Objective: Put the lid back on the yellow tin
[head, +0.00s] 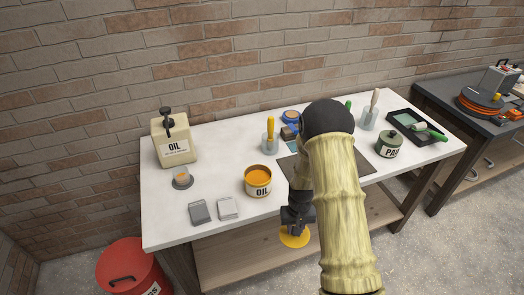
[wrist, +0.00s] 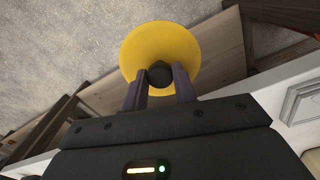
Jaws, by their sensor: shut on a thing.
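The yellow tin (head: 259,188), labelled OIL, stands upright and open on the white table, with orange-yellow contents or interior showing. The round yellow lid (head: 294,238) is off it, in front of the table's front edge, to the right of the tin and lower in the picture. My gripper (head: 296,224) is shut on the dark knob of the lid. In the wrist view the two fingers (wrist: 160,88) hold the knob (wrist: 160,73) from both sides, and the yellow disc of the lid (wrist: 160,40) spreads beyond them. My arm hides part of the table's right half.
A cream oil can (head: 175,144), a small grey pot (head: 182,178) and a glass with a yellow-handled tool (head: 270,144) stand farther back. A green tin (head: 389,147) is at right.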

